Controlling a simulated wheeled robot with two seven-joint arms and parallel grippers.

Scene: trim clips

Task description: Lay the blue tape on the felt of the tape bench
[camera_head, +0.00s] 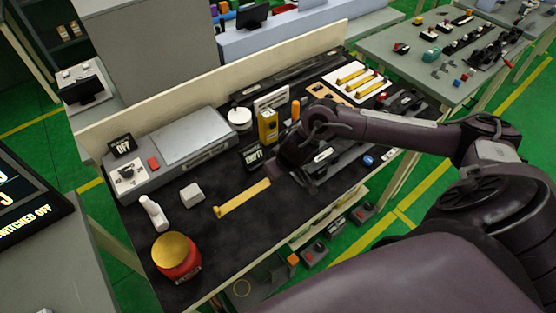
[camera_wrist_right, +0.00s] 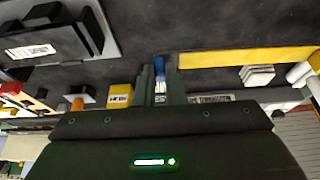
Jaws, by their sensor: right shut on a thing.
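My right gripper (camera_head: 308,182) is above the dark bench top (camera_head: 225,240), to the right of a yellow strip (camera_head: 245,198). In the right wrist view, its fingers (camera_wrist_right: 159,85) are shut on a slim blue thing (camera_wrist_right: 160,72), pale lower down. Most of it is hidden between the fingers, so I cannot tell for sure that it is the blue tape. The arm hides it in the head view. A small blue round piece (camera_head: 368,160) lies on the bench right of my gripper. The yellow strip also shows in the right wrist view (camera_wrist_right: 245,58). My left gripper is not in view.
A yellow box (camera_head: 268,125) and a white tray (camera_head: 357,82) of yellow strips are farther back. The front middle is clear.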

